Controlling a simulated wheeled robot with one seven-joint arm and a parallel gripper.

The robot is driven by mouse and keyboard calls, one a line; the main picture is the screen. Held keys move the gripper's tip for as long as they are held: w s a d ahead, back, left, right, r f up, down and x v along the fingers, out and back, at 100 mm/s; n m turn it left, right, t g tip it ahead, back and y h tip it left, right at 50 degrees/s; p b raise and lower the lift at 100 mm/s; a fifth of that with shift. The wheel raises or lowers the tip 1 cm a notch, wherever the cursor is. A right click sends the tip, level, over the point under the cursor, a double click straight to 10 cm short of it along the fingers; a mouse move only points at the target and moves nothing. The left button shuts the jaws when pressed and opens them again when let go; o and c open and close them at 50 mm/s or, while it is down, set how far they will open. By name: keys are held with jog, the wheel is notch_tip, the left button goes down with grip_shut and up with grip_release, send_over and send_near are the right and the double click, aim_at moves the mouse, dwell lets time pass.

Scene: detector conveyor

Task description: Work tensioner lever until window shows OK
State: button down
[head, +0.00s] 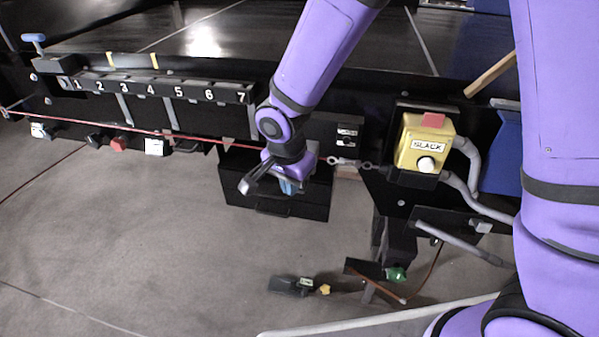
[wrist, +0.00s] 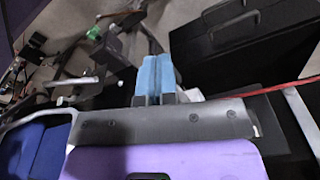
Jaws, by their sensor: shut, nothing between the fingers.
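The yellow box (head: 425,142) at the right of the head view has a window (head: 428,146) that reads SLACK. A white round knob (head: 427,164) sits below the window and a red part on top. A grey bar (head: 458,243), which may be the tensioner lever, slants below the box; I cannot tell for sure. My gripper (head: 290,187) is left of and apart from the box and bar, in front of a black drawer unit. Its blue fingers (wrist: 156,78) are shut and empty.
A red cord (head: 130,133) runs along the rail to an eye fitting (head: 345,161). A numbered strip (head: 160,88) is at the upper left. A black drawer unit (head: 262,203) stands beneath my gripper. A green part (head: 396,274) sits low. Floor at the left is clear.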

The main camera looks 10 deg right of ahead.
jog(key=shift+s+a, duration=0.1)
jog(key=shift+s, duration=0.1)
jog(key=shift+r, duration=0.1)
notch_tip(320, 180, up, 11)
jog(key=shift+s+a, duration=0.4)
jog(key=shift+s, duration=0.05)
dwell(0.8)
